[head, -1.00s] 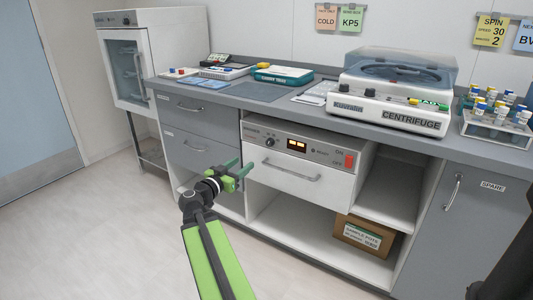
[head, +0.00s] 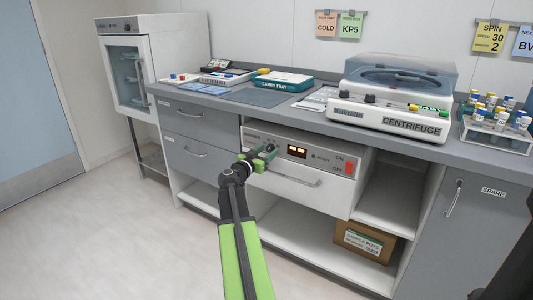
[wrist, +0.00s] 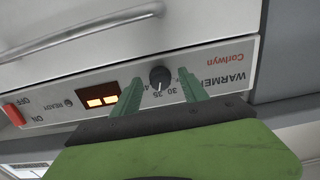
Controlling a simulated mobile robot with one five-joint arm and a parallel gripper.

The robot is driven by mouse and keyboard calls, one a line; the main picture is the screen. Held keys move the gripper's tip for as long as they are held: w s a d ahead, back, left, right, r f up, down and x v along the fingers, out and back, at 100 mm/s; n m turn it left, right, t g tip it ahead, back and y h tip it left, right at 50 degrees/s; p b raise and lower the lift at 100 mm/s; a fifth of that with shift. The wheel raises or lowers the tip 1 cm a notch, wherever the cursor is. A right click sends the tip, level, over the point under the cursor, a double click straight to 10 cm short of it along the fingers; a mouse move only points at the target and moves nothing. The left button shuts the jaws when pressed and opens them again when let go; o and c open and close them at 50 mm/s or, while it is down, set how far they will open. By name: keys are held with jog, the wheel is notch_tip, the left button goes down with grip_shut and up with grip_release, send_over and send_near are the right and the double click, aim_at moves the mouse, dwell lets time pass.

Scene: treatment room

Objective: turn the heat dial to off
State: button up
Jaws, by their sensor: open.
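The heat dial (wrist: 160,80) is a round black knob with a white pointer line on the warmer's grey panel (wrist: 222,70). In the wrist view the panel is upside down, with 30, 35 and 40 printed by the dial; the pointer looks aimed near 35. No off mark by the dial can be made out. My gripper (wrist: 159,75) is open, its green fingers on either side of the dial; contact cannot be told. In the head view my gripper (head: 264,154) is at the panel and largely hides the dial.
The panel also has a lit orange display (head: 297,151) and a red ON/OFF switch (head: 349,168). Below is a white drawer front with a handle (head: 292,178). The grey counter (head: 325,118) overhangs above. An open shelf (head: 290,222) lies beneath.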

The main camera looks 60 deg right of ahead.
jog(key=shift+c, duration=0.2)
grip_shut()
dwell(0.3)
jog(key=n, duration=0.4)
jog(key=shift+n, duration=0.4)
jog(key=n, duration=0.4)
jog(key=shift+n, duration=0.3)
jog(key=n, duration=0.4)
jog(key=shift+s, duration=0.1)
jog(key=shift+r+n, duration=0.1)
jog(key=shift+n, duration=2.1)
